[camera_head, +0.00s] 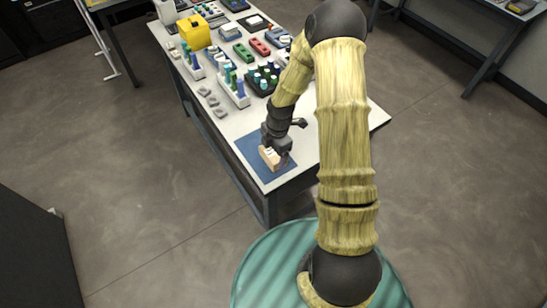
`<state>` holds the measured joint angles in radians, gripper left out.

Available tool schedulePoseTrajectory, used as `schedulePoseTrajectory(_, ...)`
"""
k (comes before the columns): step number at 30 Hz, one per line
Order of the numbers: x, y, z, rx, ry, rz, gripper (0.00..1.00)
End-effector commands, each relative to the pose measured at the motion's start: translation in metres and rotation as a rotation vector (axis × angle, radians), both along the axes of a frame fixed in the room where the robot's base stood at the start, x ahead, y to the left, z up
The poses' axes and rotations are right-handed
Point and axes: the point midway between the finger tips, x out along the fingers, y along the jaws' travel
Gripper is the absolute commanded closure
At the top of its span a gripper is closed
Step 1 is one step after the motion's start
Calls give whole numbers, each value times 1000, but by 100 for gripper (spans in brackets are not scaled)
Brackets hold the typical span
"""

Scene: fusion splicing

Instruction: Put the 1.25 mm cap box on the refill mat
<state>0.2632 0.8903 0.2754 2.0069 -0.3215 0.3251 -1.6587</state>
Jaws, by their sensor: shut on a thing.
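The refill mat (248,145) is a flat blue rectangle at the near end of the white table. A small tan box (266,158), which looks like the cap box, is at the middle of the mat. My gripper (274,153) reaches down over it and is shut on it. The box looks low, at or just above the mat; I cannot tell whether it touches. The gripper hides part of the box, and any size label is too small to read.
The white table (222,128) also holds racks with blue and green vials (238,90), a dark tray of coloured caps (262,78), small grey pieces (213,101) along the left edge, and a yellow device (194,31). Bare tabletop lies right of the mat.

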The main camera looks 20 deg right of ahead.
Motion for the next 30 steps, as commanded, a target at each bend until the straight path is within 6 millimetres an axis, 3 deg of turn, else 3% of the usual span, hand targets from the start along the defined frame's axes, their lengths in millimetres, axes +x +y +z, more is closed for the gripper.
schedulePoseTrajectory(8,-1,0,-33,-1,3,1,41)
schedulePoseTrajectory(20,0,0,-39,0,1,0,41)
schedulePoseTrajectory(21,0,0,-38,0,0,0,11)
schedulePoseTrajectory(23,0,0,-37,0,0,0,0)
schedulePoseTrajectory(30,0,0,-36,0,1,0,0)
